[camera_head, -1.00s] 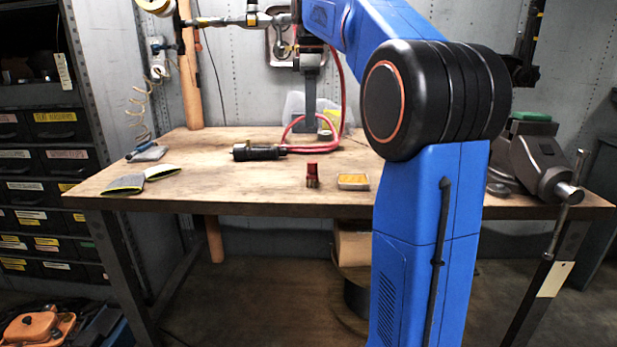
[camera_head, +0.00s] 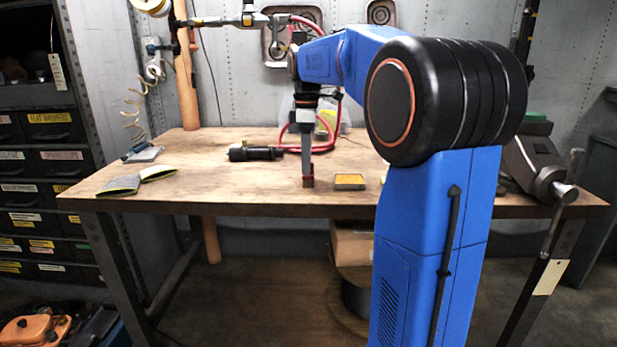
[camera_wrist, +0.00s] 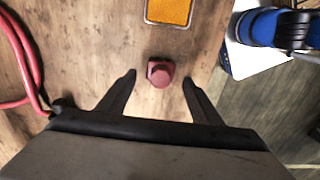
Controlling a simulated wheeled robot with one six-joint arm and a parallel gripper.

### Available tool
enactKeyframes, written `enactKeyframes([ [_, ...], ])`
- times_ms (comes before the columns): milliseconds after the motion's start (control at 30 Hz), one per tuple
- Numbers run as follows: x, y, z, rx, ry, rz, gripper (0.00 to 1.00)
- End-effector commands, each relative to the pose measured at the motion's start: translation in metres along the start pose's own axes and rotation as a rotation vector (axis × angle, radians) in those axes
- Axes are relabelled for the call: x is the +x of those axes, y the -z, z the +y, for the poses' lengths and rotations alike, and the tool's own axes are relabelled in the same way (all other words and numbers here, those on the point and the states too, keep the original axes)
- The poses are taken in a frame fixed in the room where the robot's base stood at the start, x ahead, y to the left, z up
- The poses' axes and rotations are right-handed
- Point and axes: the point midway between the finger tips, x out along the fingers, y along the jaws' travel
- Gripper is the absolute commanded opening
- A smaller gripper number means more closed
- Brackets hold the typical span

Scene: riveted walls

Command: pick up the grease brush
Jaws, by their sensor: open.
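The grease brush (camera_head: 308,183) stands upright near the front edge of the workbench, with a red top and a paler lower part. In the wrist view the brush (camera_wrist: 160,72) is seen from above as a red, rounded top, just beyond and between the fingertips. My gripper (camera_wrist: 158,78) is open, with one finger on each side of the brush and a gap on both sides. In the head view my gripper (camera_head: 308,160) points down over the brush and partly hides it.
A shallow tin with a yellow-orange filling (camera_head: 349,181) sits close to the right of the brush. A red hose with a black handle (camera_head: 256,153) lies behind. Gloves (camera_head: 137,180) lie at the left, and a vise (camera_head: 540,165) stands at the right. The bench (camera_head: 230,195) is clear left of the brush.

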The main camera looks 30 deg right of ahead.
Motion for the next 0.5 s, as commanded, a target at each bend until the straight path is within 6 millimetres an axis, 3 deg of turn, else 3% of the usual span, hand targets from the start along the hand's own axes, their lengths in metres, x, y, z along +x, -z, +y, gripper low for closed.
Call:
enactKeyframes([
  [200, 0.022, 0.0, 0.0, 0.0, 0.001, 0.0, 0.59],
  [467, 0.024, 0.0, 0.0, 0.0, 0.0, 0.0, 0.59],
  [500, 0.024, 0.0, 0.0, 0.0, 0.0, 0.0, 0.52],
])
